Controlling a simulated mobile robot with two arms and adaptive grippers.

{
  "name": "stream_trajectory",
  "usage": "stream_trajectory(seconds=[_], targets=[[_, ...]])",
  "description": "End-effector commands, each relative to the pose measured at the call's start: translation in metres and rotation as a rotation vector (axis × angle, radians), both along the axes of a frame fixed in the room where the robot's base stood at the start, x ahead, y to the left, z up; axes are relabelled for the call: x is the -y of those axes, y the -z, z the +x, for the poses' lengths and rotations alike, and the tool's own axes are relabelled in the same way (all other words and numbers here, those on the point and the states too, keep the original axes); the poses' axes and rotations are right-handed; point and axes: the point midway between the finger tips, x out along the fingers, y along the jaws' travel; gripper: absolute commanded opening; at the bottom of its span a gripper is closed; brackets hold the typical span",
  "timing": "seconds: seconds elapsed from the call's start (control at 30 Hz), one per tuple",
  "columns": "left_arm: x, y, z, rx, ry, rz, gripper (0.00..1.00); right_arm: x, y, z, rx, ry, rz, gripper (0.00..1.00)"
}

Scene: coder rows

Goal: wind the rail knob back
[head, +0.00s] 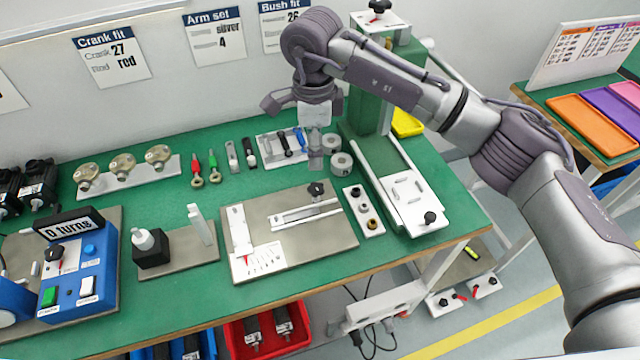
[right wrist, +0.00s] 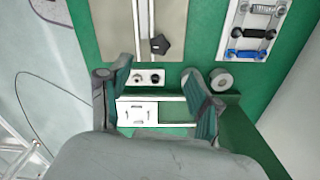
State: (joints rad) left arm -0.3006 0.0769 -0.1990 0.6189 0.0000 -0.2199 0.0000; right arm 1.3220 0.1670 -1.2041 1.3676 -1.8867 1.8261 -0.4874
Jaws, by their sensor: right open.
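In the right wrist view the knob (right wrist: 160,44) is near the top centre, beyond my fingertips. My right gripper (head: 316,150) hangs over the back of the bench, up and behind the knob in the head view. Its two fingers are spread wide in the right wrist view (right wrist: 155,88), with nothing held between them. The gripper is apart from the knob. My left gripper is not in view.
A white block with round bushings (head: 364,210) stands right of the base plate. Beyond it is a white slotted plate (head: 408,190) with another black knob (head: 430,217). A green column (head: 370,85) rises behind.

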Motion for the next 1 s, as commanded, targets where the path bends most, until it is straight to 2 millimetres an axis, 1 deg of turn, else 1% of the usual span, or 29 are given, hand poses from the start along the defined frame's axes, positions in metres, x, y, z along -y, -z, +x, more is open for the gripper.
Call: stream_trajectory(seconds=[0.17, 0.4, 0.5, 0.6, 0.7, 1.0], targets=[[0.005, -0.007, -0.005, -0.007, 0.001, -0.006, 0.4, 0.0, 0.034, -0.001, -0.006, 0.004, -0.001, 0.63], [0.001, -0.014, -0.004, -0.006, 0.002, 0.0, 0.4, 0.001, 0.085, -0.001, -0.006, 0.006, -0.002, 0.63], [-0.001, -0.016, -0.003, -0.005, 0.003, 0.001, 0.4, 0.001, 0.102, -0.001, -0.005, 0.005, -0.002, 0.63], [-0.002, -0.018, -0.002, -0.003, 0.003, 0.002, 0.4, 0.0, 0.114, -0.001, -0.004, 0.005, -0.001, 0.63], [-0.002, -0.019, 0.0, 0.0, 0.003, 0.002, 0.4, 0.0, 0.122, 0.0, -0.002, 0.005, -0.001, 0.63], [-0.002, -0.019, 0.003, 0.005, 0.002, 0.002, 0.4, 0.0, 0.126, 0.0, 0.0, 0.005, -0.001, 0.63]])
